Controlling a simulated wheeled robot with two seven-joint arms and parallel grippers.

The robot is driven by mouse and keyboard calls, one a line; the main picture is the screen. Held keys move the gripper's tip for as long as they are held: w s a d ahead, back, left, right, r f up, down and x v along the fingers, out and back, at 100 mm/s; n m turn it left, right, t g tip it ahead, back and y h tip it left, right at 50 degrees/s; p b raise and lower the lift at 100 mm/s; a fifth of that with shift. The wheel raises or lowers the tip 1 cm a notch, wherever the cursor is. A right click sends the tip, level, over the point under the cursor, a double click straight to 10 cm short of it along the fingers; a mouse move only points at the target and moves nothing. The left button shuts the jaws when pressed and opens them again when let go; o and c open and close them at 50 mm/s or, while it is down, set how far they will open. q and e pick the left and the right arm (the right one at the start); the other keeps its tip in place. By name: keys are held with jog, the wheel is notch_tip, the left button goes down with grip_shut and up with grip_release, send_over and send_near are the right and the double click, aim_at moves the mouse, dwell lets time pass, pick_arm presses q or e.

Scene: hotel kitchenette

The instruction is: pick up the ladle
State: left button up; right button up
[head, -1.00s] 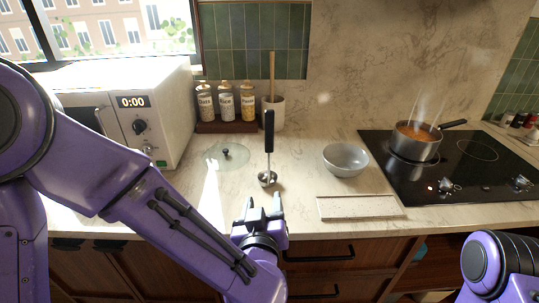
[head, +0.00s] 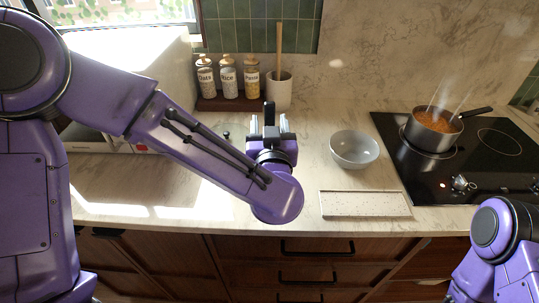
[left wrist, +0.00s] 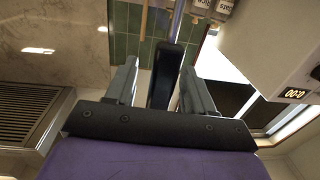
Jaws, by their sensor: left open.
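The ladle (head: 269,108) stands upright, and only the top of its black handle shows in the head view; its lower part and bowl are hidden behind my left gripper (head: 269,122). In the left wrist view the ladle's black handle (left wrist: 166,70) and part of its metal shaft show between the two fingers of my left gripper (left wrist: 160,66). The fingers are open, with visible gaps on both sides of the handle. My right gripper is not in view; only part of my right arm shows at lower right.
A grey bowl (head: 354,150) and a speckled tray (head: 365,204) are right of the gripper. A steaming pot (head: 432,130) sits on the black cooktop (head: 470,165). Behind are jars (head: 229,78) and a crock (head: 278,92). A glass lid (head: 233,131) is partly hidden by my arm.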

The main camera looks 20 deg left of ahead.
pick_arm(q)
jog(key=shift+w+a, duration=0.2)
jog(key=shift+w, duration=0.25)
jog(key=shift+s, duration=0.1)
grip_shut()
